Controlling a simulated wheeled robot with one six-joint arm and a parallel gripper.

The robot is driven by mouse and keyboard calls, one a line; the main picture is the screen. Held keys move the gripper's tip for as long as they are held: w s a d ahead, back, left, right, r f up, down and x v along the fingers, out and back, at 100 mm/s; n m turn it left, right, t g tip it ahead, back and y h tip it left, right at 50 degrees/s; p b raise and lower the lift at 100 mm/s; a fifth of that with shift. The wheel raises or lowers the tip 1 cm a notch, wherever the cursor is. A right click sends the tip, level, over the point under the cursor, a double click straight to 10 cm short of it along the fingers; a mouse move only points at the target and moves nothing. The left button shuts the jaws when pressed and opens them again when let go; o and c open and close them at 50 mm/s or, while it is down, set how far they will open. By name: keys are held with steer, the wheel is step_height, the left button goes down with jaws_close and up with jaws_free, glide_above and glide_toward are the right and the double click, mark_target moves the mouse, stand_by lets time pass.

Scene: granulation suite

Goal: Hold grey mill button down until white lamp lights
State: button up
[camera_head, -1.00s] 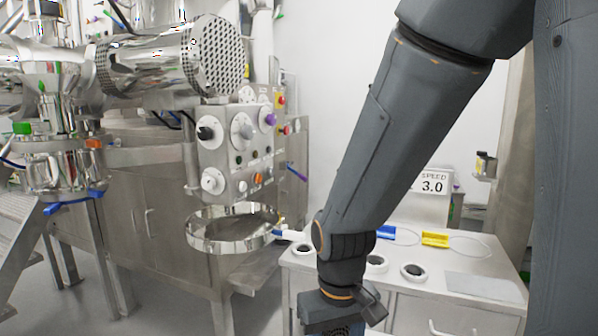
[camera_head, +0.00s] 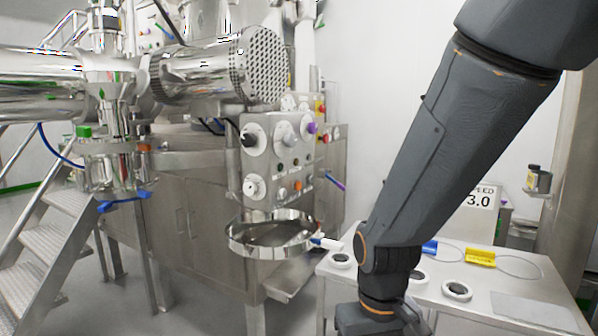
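The mill's control panel (camera_head: 275,160) is a grey metal box below the perforated drum, left of centre. It carries large knobs, small dark buttons or lamps, and an orange button (camera_head: 298,185). A small grey button (camera_head: 282,191) seems to sit left of the orange one, but its details are too small to be sure. I cannot pick out a lit white lamp. My arm reaches down on the right, in front of the white bench and well apart from the panel. Its wrist runs off the bottom edge, so my gripper's fingers are hidden.
A round steel sieve ring (camera_head: 270,246) projects below the panel. The white bench (camera_head: 520,312) with ring-shaped holders, yellow tag (camera_head: 481,258) and a speed sign (camera_head: 474,207) stands right. Metal stairs (camera_head: 48,250) are left. Floor shows between stairs and bench.

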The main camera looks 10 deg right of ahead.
jaws_close()
stand_by(1.4)
